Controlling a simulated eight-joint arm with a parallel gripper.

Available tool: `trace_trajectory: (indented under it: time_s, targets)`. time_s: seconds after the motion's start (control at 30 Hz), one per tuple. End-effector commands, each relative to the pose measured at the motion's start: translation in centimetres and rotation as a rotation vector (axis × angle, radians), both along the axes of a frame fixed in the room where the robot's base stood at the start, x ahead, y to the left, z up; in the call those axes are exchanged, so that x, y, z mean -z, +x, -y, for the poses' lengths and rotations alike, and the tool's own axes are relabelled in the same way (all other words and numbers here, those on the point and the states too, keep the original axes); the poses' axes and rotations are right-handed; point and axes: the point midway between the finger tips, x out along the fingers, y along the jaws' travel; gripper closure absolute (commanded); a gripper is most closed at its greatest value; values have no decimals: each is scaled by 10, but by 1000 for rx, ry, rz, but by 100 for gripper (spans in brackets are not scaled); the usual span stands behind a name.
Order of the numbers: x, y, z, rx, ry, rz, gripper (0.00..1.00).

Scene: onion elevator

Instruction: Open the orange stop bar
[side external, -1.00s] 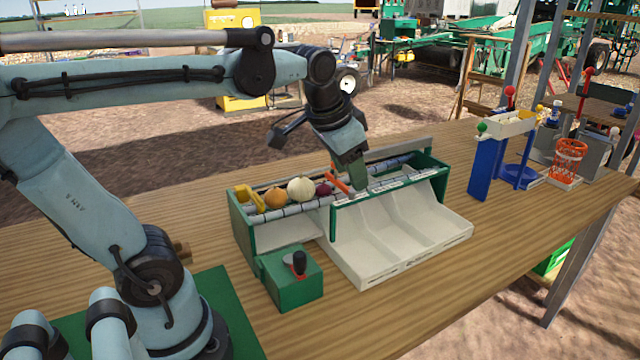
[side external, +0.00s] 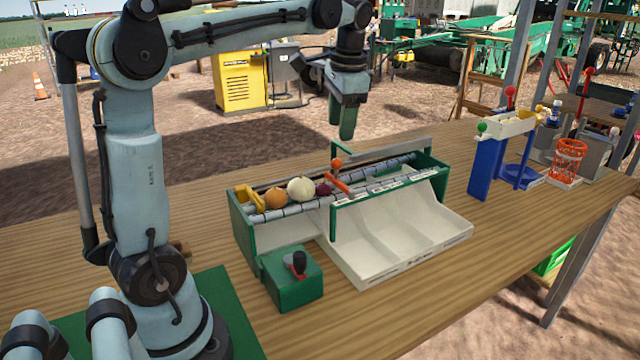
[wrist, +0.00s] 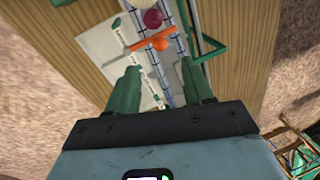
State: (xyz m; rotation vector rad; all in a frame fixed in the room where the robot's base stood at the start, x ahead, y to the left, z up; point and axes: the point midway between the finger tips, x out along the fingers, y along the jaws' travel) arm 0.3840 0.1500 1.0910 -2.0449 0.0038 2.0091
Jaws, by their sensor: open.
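The orange stop bar (side external: 338,182) with a round orange knob (side external: 337,163) sits on the roller conveyor (side external: 350,190) of a green and white sorter. In the wrist view the bar (wrist: 148,43) lies across the roller lane, just beside the dark red onion (wrist: 153,19). In the side view, an orange onion (side external: 275,198), a white onion (side external: 300,189) and the red onion (side external: 323,189) lie in a row on the rollers left of the bar. My gripper (side external: 341,128) points down above the sorter, open and empty, clear of the bar.
White chutes (side external: 400,232) slope down at the sorter's front. A green box with a black-knobbed lever (side external: 299,262) stands at its front left. A green frame (side external: 372,150) rises behind the conveyor. A blue stand (side external: 487,165) and an orange basket (side external: 569,158) are at right.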

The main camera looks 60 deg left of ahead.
Motion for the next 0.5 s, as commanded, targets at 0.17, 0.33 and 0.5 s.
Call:
trace_trajectory:
  time_s: [0.17, 0.33, 0.5]
  targets:
    - [29, 1, -6, -2, 0, 1, 49]
    - [55, 2, -10, -1, 0, 2, 49]
    - [74, 3, -14, -1, 0, 2, 49]
